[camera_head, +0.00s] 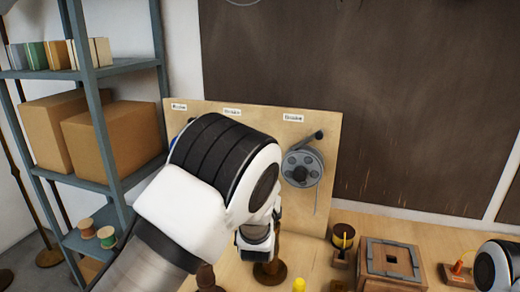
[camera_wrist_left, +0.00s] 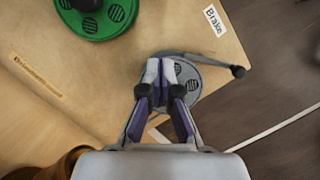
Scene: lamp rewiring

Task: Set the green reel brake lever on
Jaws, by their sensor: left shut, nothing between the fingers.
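In the left wrist view the green reel (camera_wrist_left: 112,18) is on the board at the upper left, cut off by the top edge. A dark round part lies over it at that edge; I cannot tell how its brake lever is set. In the head view my left arm hides the green reel. My left gripper (camera_wrist_left: 163,88) is shut and empty. It is in front of the grey reel (camera_wrist_left: 212,80), below and right of the green one. The grey reel and its dark-knobbed lever (camera_head: 311,137) also show in the head view.
The upright wooden board (camera_head: 328,130) carries small labels, one reading "Brake" (camera_wrist_left: 215,20). A shelf (camera_head: 130,66) with cardboard boxes stands at the left.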

